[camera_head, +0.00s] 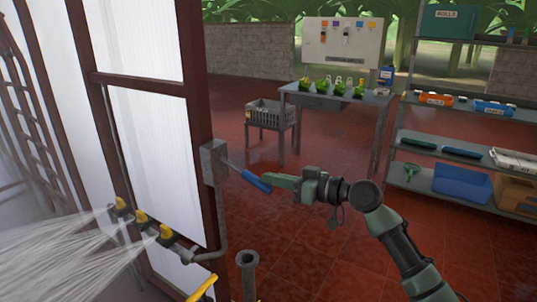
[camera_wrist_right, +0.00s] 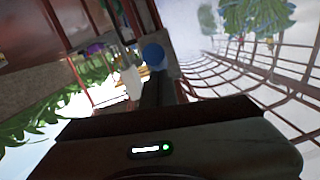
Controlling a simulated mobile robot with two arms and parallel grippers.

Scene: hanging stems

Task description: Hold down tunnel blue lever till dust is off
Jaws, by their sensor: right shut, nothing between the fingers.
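The blue lever (camera_head: 257,182) sticks out from a grey box (camera_head: 213,160) on the brown post and slopes down to the right. My right gripper (camera_head: 274,181) is shut and empty, with its tips at the lever's outer end; I cannot tell whether they touch. In the right wrist view, the lever's round blue end (camera_wrist_right: 153,54) shows just beyond the shut fingers (camera_wrist_right: 156,88). White spray streams left from several yellow-topped nozzles (camera_head: 140,217) on a pipe below the box. No dust can be made out through the spray. My left gripper is out of view.
A bench (camera_head: 340,97) with green items stands behind, with a crate (camera_head: 270,112) on a stool beside it. Shelves (camera_head: 455,155) with bins stand at the right. A grey pipe stub (camera_head: 247,262) rises below the lever. The red tiled floor between is clear.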

